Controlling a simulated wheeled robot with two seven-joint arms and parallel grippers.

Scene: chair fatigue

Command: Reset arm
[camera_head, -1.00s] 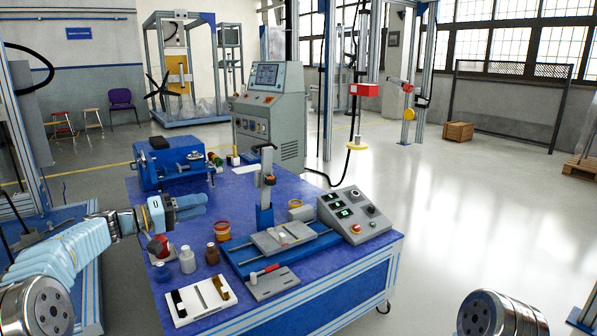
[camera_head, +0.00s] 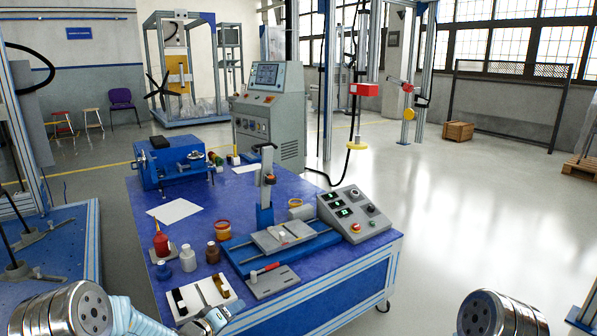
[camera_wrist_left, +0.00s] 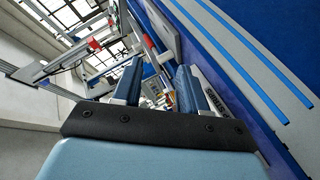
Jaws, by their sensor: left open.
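My left gripper (camera_head: 212,321) shows at the bottom edge of the head view, just in front of the workbench's near left corner. Only a small part of its arm shows there, low in the picture. In the left wrist view the left gripper (camera_wrist_left: 157,78) has its two blue-grey fingers apart, with nothing between them. The blue workbench (camera_head: 330,291) fills the right side of that wrist view, close beside the fingers. My right gripper is in neither view.
A white tray (camera_head: 190,309) lies closest to the left gripper on the bench. A red bottle (camera_head: 160,243), white bottle (camera_head: 187,260) and brown bottle (camera_head: 212,254) stand behind it. A test fixture (camera_head: 265,215) and control box (camera_head: 352,214) stand farther right. Open floor (camera_head: 470,220) lies to the right.

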